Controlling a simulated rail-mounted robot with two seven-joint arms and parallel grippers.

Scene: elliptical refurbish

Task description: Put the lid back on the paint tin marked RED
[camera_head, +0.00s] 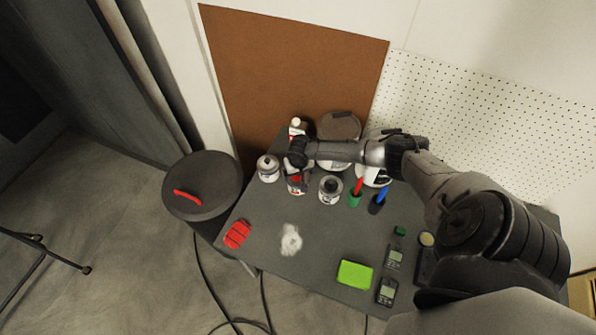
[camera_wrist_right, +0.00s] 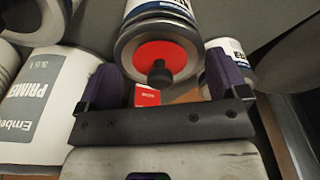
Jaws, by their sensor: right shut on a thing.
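My right gripper (camera_head: 297,160) reaches in from the right, just above a tin with red on it (camera_head: 296,184) at the back left of the table. In the right wrist view its two purple fingers (camera_wrist_right: 163,82) stand apart on either side of a round red lid with a black knob (camera_wrist_right: 152,56). The gripper is shut on the lid. The lid lines up with a white tin (camera_wrist_right: 158,8); whether it is seated or held just off the rim I cannot tell. The word RED is not readable. My left gripper is out of view.
Knob-topped tins stand left (camera_head: 268,172) and right (camera_head: 331,194) of the red one. A white primer tub (camera_wrist_right: 45,105) is close beside the gripper.

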